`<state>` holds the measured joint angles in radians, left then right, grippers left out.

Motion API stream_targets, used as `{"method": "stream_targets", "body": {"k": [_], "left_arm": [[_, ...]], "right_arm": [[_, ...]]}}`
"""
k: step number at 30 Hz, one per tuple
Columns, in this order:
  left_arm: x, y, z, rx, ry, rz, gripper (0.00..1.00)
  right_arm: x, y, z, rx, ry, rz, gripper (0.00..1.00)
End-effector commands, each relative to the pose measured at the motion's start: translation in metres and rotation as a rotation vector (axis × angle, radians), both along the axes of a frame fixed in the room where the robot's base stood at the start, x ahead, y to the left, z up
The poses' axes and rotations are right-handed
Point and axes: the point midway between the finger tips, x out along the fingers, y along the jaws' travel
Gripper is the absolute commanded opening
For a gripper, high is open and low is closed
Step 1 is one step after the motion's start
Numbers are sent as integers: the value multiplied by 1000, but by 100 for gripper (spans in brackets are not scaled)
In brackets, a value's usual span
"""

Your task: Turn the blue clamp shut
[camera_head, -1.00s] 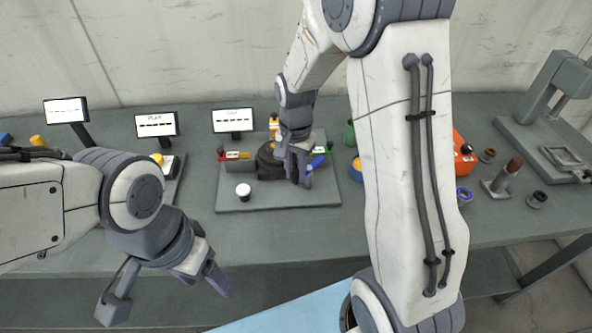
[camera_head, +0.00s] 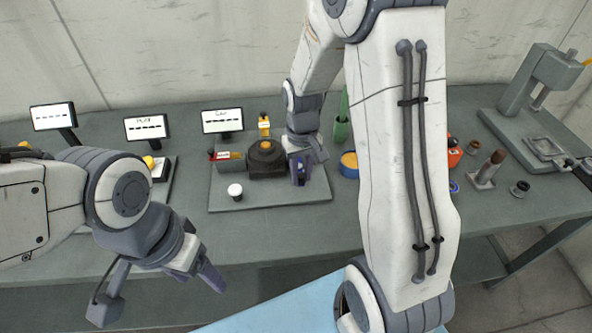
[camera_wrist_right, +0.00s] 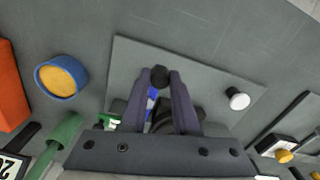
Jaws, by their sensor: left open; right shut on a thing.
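The blue clamp (camera_wrist_right: 151,104) shows only in part in the right wrist view, between the fingers of my right gripper (camera_wrist_right: 160,80). The fingers are shut on a black knob (camera_wrist_right: 160,74) at its end. In the head view my right gripper (camera_head: 300,179) points down over the right part of a grey base plate (camera_head: 275,198) and hides the clamp. A dark round fixture (camera_head: 266,160) stands on the plate just left of this gripper. My left gripper (camera_head: 203,283) is open and empty in front of the table, away from the plate.
A red clamp (camera_head: 221,155) is left of the fixture, and a white-topped knob (camera_head: 235,191) stands at the plate's front left. A blue-rimmed yellow dish (camera_head: 349,164) and a green bottle (camera_head: 341,130) are to the right. Small screens (camera_head: 222,120) stand behind.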

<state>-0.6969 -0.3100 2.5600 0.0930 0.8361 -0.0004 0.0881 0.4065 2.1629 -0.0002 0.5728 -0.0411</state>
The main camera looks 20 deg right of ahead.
Motion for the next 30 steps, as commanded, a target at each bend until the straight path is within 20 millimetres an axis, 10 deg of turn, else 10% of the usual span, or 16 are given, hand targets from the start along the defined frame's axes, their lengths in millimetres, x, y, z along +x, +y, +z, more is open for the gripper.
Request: {"method": "stream_targets", "body": {"k": [30], "left_arm": [[0,0,20,0,0,1,68]], "right_arm": [[5,-41,1,-2,-4,782,0]]}}
